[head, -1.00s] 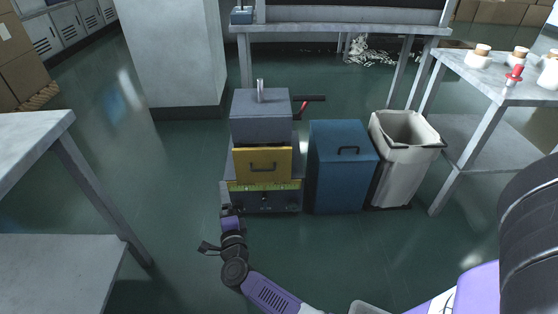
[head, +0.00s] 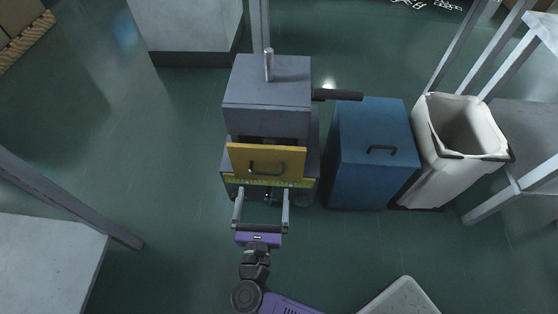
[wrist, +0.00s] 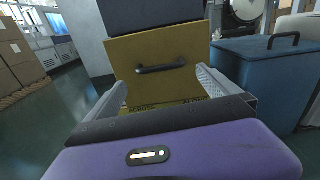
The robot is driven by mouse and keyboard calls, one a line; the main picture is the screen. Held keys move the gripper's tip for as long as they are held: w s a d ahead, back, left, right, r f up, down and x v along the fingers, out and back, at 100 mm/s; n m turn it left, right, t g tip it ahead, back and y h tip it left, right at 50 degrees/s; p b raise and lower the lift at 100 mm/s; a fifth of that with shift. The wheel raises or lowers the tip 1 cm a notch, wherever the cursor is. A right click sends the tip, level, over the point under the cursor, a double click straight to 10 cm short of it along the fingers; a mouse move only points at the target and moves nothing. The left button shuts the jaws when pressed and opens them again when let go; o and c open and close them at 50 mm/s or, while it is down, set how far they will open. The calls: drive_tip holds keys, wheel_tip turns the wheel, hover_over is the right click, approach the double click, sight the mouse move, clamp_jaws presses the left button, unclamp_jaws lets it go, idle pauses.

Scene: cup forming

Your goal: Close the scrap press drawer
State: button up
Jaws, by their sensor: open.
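The scrap press (head: 267,82) is a grey machine standing on the floor, with a black side lever. Its yellow drawer (head: 238,160) has a dark bar handle (head: 267,169) on the front. The drawer front stands out from the press body, with a dark gap behind it in the head view. The drawer front (wrist: 125,58) and its handle (wrist: 160,69) also face me in the wrist view. My gripper (head: 261,192) is open and empty in front of the drawer, fingers pointing at it. The fingers (wrist: 160,84) spread to either side of the handle; contact is unclear.
A blue bin (head: 372,180) with a handle stands just right of the press. A pale waste bin (head: 462,172) stands beyond it. A grey table (head: 50,255) is at lower left. The floor left of the press is clear.

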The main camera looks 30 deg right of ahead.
sight(268, 162)
drive_tip(key=shift+m, duration=0.3)
drive_tip(key=shift+b+x, duration=0.75)
drive_tip(key=shift+x, duration=3.2)
drive_tip(key=shift+d, duration=0.1)
drive_tip(key=c, duration=1.8)
drive_tip(key=b+x, duration=0.1)
drive_tip(key=x, duration=0.2)
drive_tip(key=shift+w+d+b, duration=0.25)
drive_tip(key=shift+d+b, duration=0.05)
drive_tip(key=shift+b, duration=0.1)
drive_tip(key=shift+r, duration=0.1)
drive_tip(key=o, duration=1.8)
drive_tip(key=shift+w+d, duration=0.1)
